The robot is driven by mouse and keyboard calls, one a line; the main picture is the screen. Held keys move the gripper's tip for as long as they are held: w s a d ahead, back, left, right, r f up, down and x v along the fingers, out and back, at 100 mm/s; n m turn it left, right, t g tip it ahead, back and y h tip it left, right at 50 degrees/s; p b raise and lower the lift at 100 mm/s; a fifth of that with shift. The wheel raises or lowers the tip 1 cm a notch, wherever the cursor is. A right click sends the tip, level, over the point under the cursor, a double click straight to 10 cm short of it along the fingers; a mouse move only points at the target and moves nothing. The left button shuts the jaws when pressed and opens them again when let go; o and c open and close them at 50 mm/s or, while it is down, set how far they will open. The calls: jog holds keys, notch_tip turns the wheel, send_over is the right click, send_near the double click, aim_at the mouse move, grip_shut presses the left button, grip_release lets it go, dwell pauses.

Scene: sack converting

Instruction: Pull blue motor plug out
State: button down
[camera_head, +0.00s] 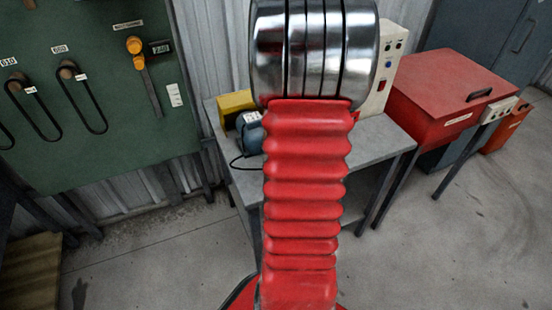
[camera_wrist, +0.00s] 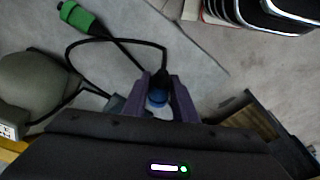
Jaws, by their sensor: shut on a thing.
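My gripper (camera_wrist: 161,88) has purple fingers in the wrist view and is shut on the blue motor plug (camera_wrist: 157,98), which shows between them. A black cable (camera_wrist: 88,40) loops away beyond the fingers. A green connector (camera_wrist: 79,18) lies at the upper left. The grey motor (camera_wrist: 35,82) stands at the left edge. I cannot tell whether the plug still sits in a socket. In the head view the blue-grey motor (camera_head: 250,133) is on the bench, partly behind my red arm, which hides my gripper and the plug.
The grey bench (camera_head: 385,140) carries a yellow block (camera_head: 236,103) and a white control box (camera_head: 387,62) with buttons. A red cabinet (camera_head: 440,95) stands to its right. A green panel (camera_head: 100,120) with hanging cables is at the left. The floor at the lower right is clear.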

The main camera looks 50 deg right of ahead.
jog(key=shift+f, duration=1.9)
jog(key=c, duration=1.4)
grip_release()
jog(key=shift+o, duration=0.2)
jog(key=shift+r, duration=0.1)
jog(key=r, duration=0.4)
jog(key=s+r, duration=0.1)
jog(key=r, duration=0.4)
jog(key=s+r, duration=0.1)
jog(key=r, duration=0.3)
jog(key=shift+s+r, duration=0.15)
jog(key=shift+s, duration=0.1)
